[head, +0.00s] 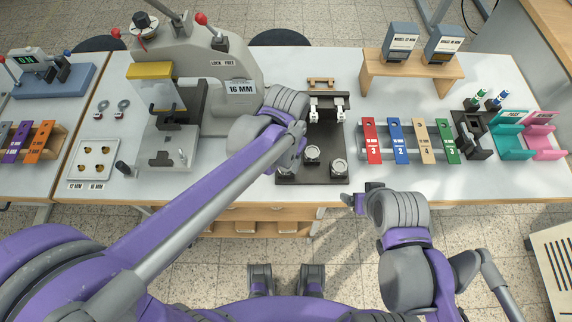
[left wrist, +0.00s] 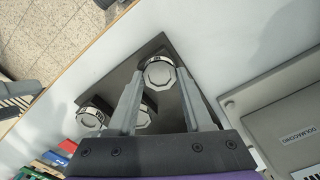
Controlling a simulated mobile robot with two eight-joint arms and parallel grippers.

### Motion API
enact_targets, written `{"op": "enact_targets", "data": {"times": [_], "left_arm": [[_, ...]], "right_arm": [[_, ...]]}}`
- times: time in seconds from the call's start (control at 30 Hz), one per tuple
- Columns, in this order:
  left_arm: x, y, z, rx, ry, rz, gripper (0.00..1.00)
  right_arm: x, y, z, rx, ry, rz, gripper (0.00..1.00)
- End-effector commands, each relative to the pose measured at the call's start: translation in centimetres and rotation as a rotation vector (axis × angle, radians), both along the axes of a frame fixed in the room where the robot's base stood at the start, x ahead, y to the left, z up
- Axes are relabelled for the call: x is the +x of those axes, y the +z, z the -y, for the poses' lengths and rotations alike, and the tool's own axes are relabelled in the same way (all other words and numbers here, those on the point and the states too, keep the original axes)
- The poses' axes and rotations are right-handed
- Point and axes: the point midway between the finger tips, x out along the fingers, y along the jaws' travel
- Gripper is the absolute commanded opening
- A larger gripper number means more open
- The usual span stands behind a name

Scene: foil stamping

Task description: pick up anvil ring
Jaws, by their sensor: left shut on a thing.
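Silver, faceted round pieces with pale labelled bands, which I take for anvil rings, are on a dark base plate (head: 324,178). My left gripper (left wrist: 160,78) is shut on one anvil ring (left wrist: 158,74), its fingers on either side, at the plate's corner. Whether it is clear of the plate I cannot tell. Two other rings stand apart from it in the left wrist view (left wrist: 91,117), one partly behind a finger. In the head view they are the middle ring (head: 312,153) and the right ring (head: 338,166). My right gripper (head: 352,199) is near the table's front edge, its jaw gap unclear.
A large grey press (head: 215,85) stands left of the plate. Coloured tags, red (head: 371,142) to green, stand close on the right. A wooden stand (head: 412,68) with two grey devices is at the back. The table front between press and plate is fairly clear.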

Motion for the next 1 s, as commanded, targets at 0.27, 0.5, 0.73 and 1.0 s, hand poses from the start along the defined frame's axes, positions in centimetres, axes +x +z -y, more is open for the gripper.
{"op": "enact_targets", "data": {"times": [0.27,0.5,0.73,1.0], "left_arm": [[0.0,0.0,0.0,0.0,0.0,0.0,0.0],[0.0,0.1,0.0,0.0,0.0,0.0,0.0],[0.0,2.0,0.0,0.0,0.0,0.0,0.0],[0.0,6.6,0.0,0.0,0.0,0.0,0.0]], "right_arm": [[0.0,0.0,0.0,0.0,0.0,0.0,0.84],[0.0,0.0,0.0,0.0,0.0,0.0,0.84],[0.1,0.3,0.0,0.0,0.0,0.001,0.84],[0.2,0.8,0.0,0.0,0.0,0.004,0.84]]}}
